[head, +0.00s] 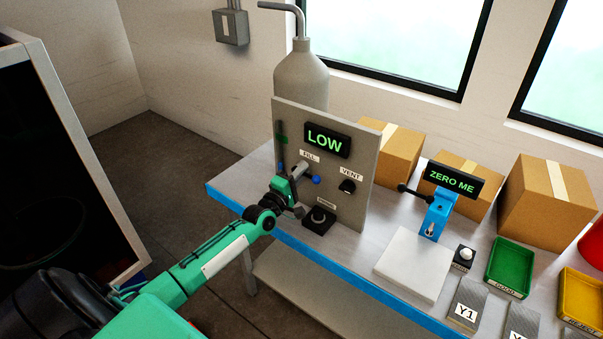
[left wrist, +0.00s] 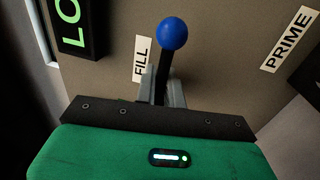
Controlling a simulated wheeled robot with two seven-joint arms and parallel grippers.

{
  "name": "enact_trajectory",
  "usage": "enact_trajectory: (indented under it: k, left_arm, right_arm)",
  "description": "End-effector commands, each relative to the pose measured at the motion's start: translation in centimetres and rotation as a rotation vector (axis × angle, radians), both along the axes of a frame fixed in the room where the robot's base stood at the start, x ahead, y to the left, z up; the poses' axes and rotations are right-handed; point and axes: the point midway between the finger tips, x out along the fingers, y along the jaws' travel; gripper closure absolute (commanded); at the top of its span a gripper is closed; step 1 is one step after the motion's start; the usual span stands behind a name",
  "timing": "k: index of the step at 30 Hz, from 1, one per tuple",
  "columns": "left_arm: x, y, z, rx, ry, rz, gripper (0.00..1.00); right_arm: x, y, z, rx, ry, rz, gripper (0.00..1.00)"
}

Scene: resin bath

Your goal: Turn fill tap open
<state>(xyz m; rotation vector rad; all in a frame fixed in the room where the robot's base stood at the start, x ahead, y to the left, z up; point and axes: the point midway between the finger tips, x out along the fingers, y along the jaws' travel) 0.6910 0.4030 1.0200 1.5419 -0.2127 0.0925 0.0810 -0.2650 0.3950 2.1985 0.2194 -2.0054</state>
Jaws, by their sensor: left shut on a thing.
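The fill tap is a dark lever with a blue ball end (head: 316,180) on a grey panel (head: 358,148), below the FILL label (head: 310,156). In the left wrist view the blue ball (left wrist: 173,33) stands beyond the fingers, with the FILL label (left wrist: 140,58) beside it. My left gripper (head: 298,176) is at the panel, and in the left wrist view its fingers (left wrist: 161,88) are shut on the dark lever below the ball. The lever's pivot is hidden behind the gripper. A green LOW display (head: 325,140) is lit above. My right gripper is not in view.
The VENT knob (head: 347,186) is right of the tap; a black box with a knob (head: 319,219) stands below. A grey cylinder (head: 301,77) is behind the panel. A blue ZERO ME device (head: 437,211), white plate (head: 413,263) and green tray (head: 510,266) are to the right.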

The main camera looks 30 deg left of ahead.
Motion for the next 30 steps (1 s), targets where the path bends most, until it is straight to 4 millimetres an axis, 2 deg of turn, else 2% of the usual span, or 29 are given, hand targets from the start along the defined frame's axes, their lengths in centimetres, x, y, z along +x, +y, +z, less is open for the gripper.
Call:
enact_trajectory:
  k: [4,5,6,7,19,23,30]
  left_arm:
    - [0.0,0.1,0.0,-0.002,-0.001,0.002,1.0]
    - [0.0,0.1,0.0,-0.002,-0.001,0.002,0.84]
    - [0.0,0.1,0.0,-0.001,-0.001,0.001,0.76]
    - [0.0,0.1,0.1,-0.001,-0.001,0.001,0.73]
    - [-0.7,0.1,-0.3,-0.001,0.001,0.0,0.73]
    - [-2.2,0.2,-0.7,-0.001,0.002,0.0,0.73]
    - [-6.1,0.5,-1.5,-0.001,0.001,0.0,0.73]
  right_arm:
    - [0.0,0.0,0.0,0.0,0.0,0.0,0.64]
    - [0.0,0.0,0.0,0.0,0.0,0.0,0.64]
    - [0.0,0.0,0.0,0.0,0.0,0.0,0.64]
    - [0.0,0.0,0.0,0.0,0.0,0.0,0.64]
    - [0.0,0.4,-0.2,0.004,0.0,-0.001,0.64]
    - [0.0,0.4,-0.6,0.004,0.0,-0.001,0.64]
    - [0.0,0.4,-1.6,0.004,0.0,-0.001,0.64]
